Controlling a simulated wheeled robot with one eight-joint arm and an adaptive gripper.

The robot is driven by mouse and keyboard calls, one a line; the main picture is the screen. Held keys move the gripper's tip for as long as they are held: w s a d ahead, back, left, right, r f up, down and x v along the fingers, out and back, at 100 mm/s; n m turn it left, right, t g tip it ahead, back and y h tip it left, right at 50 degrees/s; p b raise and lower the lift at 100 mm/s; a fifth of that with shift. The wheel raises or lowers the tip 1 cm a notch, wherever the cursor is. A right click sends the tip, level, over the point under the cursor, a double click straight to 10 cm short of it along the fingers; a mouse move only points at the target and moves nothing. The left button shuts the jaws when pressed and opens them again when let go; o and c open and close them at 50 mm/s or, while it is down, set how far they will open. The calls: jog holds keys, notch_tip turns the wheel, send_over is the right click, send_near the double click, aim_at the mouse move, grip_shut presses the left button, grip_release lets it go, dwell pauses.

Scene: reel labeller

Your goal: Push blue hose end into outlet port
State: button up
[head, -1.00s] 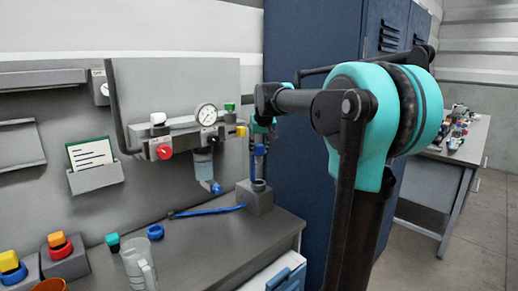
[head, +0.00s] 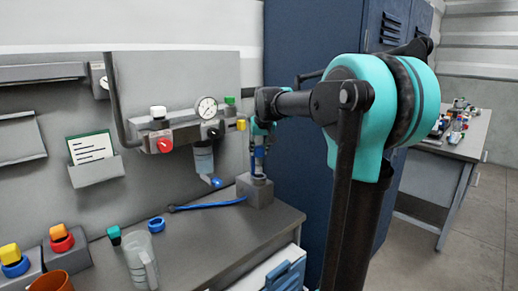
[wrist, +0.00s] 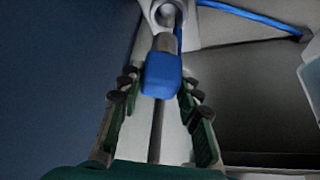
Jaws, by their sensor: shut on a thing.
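The blue hose end (wrist: 161,76) is a blue block with a metal tip, held between the two fingers of my gripper (wrist: 159,88). In the wrist view its tip lies right in front of a round hole in a grey block (wrist: 190,28); I cannot tell whether it touches or enters it. In the head view my gripper (head: 259,130) is shut on it above the grey block (head: 257,193) at the bench's right end. The outlet port cannot be told for sure; a yellow fitting (head: 241,124) sits at the right end of the valve manifold (head: 182,134).
A blue hose (head: 212,206) lies on the bench (head: 205,242) left of the block. The manifold carries a gauge (head: 206,108) and a red knob (head: 164,145). A clear jug (head: 140,260) stands at the front left. A dark blue locker (head: 300,180) stands close behind my arm.

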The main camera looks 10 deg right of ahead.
aim_at(260, 163)
jog(key=shift+f, duration=3.7)
jog(key=shift+s+f, duration=0.1)
jog(key=shift+f, duration=0.3)
jog(key=o, duration=1.3)
jog(key=v, duration=1.2)
jog(key=shift+f, duration=0.1)
